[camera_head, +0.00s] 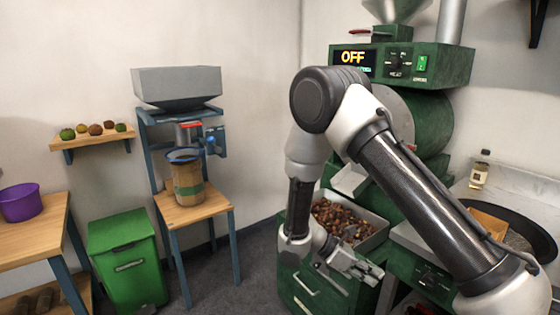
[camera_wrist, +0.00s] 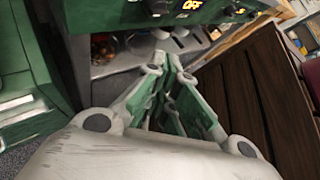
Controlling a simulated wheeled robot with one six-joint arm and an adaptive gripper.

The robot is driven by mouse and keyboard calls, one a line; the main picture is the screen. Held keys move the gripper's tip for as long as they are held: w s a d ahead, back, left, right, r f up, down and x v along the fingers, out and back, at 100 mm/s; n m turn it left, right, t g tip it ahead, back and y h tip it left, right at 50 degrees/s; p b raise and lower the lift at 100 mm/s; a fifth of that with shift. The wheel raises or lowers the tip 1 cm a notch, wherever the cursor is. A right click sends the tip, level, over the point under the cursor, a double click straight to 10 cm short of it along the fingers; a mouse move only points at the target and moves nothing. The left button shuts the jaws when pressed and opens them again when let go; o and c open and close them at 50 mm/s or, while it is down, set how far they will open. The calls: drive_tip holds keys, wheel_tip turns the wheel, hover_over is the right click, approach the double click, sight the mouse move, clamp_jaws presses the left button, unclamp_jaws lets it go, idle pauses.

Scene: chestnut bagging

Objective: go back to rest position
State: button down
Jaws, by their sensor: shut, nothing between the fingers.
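My gripper (camera_head: 365,272) is low in front of the green roaster, just right of and below the tray of chestnuts (camera_head: 347,222) in the head view. In the wrist view my gripper (camera_wrist: 168,68) points toward the machine with its fingers together and nothing between them. My arm is bent, with the elbow high in front of the roaster (camera_head: 420,115). The roaster's display (camera_head: 353,57) reads OFF, and it also shows in the wrist view (camera_wrist: 190,5).
A bag (camera_head: 187,182) stands on a wooden stand under a grey hopper (camera_head: 178,86). A green bin (camera_head: 126,262) and a purple bowl (camera_head: 21,203) are at left. A round dark pan (camera_head: 525,232) and a bottle (camera_head: 480,170) are at right. Grey floor shows between stand and roaster.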

drive_tip(key=s+d+r+m+t+y, duration=0.2)
drive_tip(key=s+d+r+m+y, duration=0.1)
drive_tip(key=r, duration=0.7)
drive_tip(key=s+d+r+m+t+y, duration=0.3)
drive_tip(key=s+r+m, duration=0.5)
drive_tip(key=r, duration=0.3)
drive_tip(key=s+d+r+m+t+y, duration=0.2)
drive_tip(key=s+d+r+m+y, duration=0.3)
drive_tip(key=r, duration=0.5)
drive_tip(key=shift+s+d+r+m+y, duration=0.15)
drive_tip(key=shift+s+r+m+y, duration=0.2)
drive_tip(key=shift+m, duration=0.85)
drive_tip(key=shift+s, duration=0.1)
